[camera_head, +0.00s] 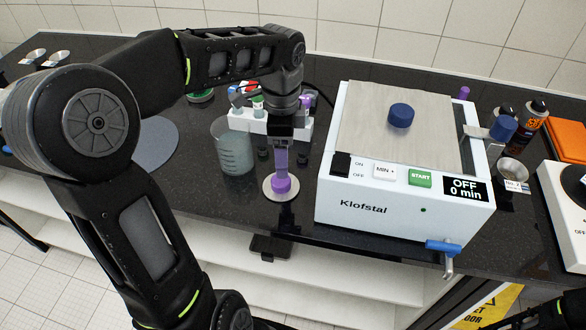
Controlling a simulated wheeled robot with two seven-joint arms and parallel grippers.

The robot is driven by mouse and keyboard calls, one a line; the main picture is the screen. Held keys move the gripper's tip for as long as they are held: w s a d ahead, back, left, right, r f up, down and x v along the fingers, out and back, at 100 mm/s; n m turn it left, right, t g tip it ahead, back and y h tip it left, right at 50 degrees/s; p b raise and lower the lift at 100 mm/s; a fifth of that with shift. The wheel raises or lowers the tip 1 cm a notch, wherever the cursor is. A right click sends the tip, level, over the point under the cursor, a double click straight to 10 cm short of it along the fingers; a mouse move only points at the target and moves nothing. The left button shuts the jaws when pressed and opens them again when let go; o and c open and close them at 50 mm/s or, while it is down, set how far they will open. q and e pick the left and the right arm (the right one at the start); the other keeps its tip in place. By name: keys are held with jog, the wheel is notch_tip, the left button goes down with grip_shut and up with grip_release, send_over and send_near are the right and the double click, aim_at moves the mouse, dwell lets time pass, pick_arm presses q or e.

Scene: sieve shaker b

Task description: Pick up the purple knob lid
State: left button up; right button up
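The purple knob lid (281,186) is a pale round disc with a purple knob on top. It is on the dark worktop, left of the shaker, near the front edge. My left gripper (281,148) points down right above it, and a narrow purple upright part shows between the gripper and the knob. I cannot tell whether the fingers touch the knob or how far apart they are. My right gripper is not clearly visible; only a dark part of my arm shows at the bottom right corner.
A white Klofstal shaker (362,208) stands close to the right, with a blue knob (401,115) on top. A glass beaker (234,148) stands close to the left. A white rack (246,120) is behind the gripper. Spray cans (530,115) stand beyond the shaker.

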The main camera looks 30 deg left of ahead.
aim_at(282, 180)
pick_arm(q)
jog(key=shift+s, duration=0.2)
jog(key=shift+f, duration=1.25)
jog(key=shift+f, duration=0.1)
notch_tip(282, 180, down, 5)
jog(key=shift+a+p, duration=0.1)
jog(key=shift+p, duration=0.6)
jog(key=c, duration=1.4)
jog(key=shift+c, duration=0.2)
